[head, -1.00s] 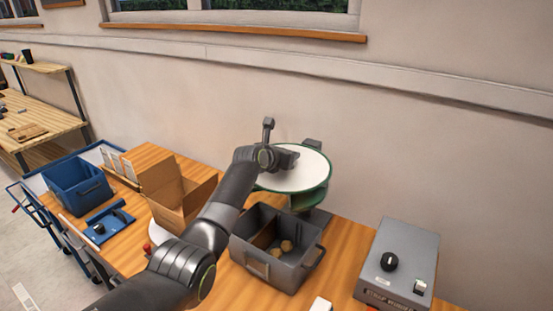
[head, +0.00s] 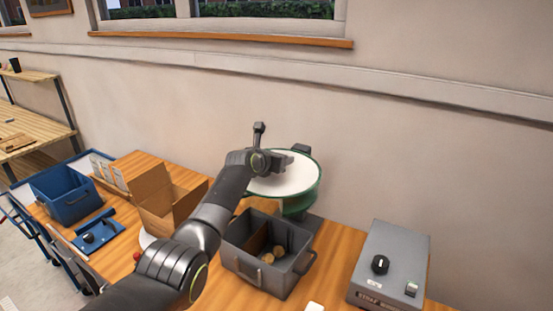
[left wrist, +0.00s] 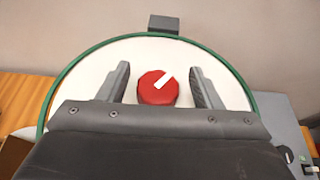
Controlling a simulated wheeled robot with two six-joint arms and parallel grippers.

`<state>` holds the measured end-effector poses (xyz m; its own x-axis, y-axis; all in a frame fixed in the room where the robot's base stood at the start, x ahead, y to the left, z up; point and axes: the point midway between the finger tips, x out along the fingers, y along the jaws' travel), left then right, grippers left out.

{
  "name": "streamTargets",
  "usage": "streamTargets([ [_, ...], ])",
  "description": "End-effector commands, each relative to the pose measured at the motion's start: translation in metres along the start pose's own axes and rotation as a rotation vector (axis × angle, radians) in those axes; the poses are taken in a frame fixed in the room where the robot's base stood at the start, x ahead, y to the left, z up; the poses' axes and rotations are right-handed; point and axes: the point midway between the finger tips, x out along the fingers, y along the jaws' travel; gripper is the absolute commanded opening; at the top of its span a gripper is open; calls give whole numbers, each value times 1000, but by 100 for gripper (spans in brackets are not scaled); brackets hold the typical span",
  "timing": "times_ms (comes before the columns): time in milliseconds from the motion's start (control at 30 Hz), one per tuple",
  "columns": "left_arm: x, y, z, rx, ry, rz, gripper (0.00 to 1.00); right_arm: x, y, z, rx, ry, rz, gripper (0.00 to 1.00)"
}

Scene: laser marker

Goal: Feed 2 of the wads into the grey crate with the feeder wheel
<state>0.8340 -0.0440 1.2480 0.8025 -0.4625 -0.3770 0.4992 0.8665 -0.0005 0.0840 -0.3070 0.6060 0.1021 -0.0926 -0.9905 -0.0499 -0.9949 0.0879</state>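The feeder wheel (head: 300,178) is a white disc with a green rim, standing behind the grey crate. My left gripper (head: 285,160) is over the disc. In the left wrist view its open fingers (left wrist: 160,92) stand on either side of a red knob (left wrist: 157,90) with a white mark, with small gaps. The knob is hidden in the head view. The grey crate (head: 248,264) stands open in front of the wheel. At least two small tan round pieces, apparently wads (head: 278,252), lie inside it beside a brown panel. My right gripper is not in view.
An open cardboard box (head: 160,212) stands left of my left arm. A blue crate (head: 66,208) and a blue device (head: 97,236) are farther left. A grey control box (head: 390,255) with a black knob stands at right. Bare wooden table (head: 338,250) lies between crate and control box.

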Motion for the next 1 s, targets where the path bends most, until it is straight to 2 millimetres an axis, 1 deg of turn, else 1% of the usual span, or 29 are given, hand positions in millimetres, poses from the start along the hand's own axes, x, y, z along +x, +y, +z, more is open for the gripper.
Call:
streamTargets([
  [300,0,1,-3,0,5,0,59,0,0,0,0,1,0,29],
  [467,-5,0,-2,0,4,-2,59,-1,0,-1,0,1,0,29],
  [800,-29,1,-3,-2,5,1,59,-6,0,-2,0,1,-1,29],
  [1000,-46,0,-3,1,3,0,59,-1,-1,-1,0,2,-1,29],
])
